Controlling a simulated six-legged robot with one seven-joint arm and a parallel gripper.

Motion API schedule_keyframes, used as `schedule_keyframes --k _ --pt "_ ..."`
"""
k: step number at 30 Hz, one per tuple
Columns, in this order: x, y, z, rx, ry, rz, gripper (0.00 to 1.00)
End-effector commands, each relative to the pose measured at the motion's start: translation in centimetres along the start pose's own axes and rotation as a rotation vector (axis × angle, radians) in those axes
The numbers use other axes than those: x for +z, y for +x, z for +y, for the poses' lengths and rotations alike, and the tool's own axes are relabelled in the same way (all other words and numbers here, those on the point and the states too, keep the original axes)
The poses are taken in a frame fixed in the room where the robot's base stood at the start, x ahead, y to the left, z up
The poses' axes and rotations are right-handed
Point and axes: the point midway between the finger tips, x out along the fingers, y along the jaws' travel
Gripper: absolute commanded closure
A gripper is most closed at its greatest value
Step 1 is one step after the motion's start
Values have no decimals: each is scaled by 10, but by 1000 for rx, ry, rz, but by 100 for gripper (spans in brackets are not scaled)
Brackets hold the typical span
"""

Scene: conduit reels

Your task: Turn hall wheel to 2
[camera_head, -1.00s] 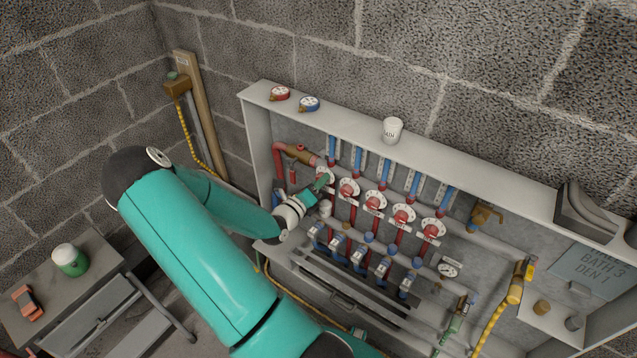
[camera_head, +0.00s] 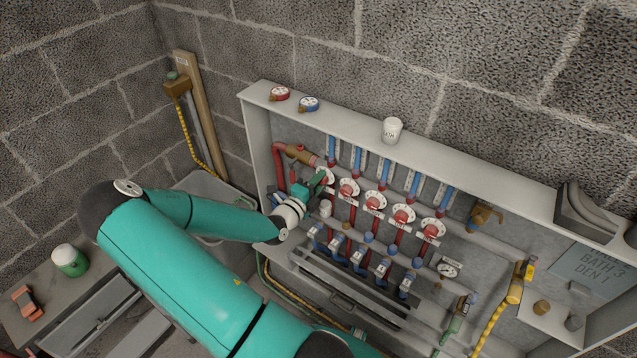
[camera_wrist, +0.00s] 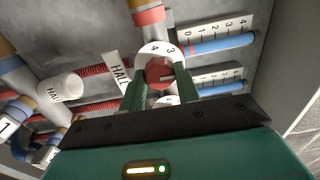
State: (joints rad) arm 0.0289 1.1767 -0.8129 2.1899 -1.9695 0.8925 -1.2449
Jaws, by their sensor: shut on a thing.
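The hall wheel (camera_wrist: 157,70) is a red knob with a white numbered dial (camera_wrist: 155,50) around it, seen in the wrist view. The digits 4 and 3 show on the dial; the rest is partly hidden. In the head view my gripper (camera_head: 318,181) is at the leftmost of the row of red wheels and hides most of that wheel.
Several more red wheels (camera_head: 375,202) stand in a row to the right. Blue flow gauges (camera_head: 357,162) rise above them and blue-capped valves (camera_head: 359,255) sit below. A white cup (camera_head: 391,130) stands on the cabinet's top shelf. A yellow hose (camera_head: 489,325) hangs at right.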

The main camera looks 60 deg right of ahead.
Motion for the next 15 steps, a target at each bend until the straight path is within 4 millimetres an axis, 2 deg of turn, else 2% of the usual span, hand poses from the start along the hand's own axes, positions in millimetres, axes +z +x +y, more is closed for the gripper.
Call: schedule_keyframes --k 13,14,15 --pt "-1 0 0 1 -10 2 91" --pt "-1 0 0 1 -10 2 62" --pt "-1 0 0 1 -10 2 54"
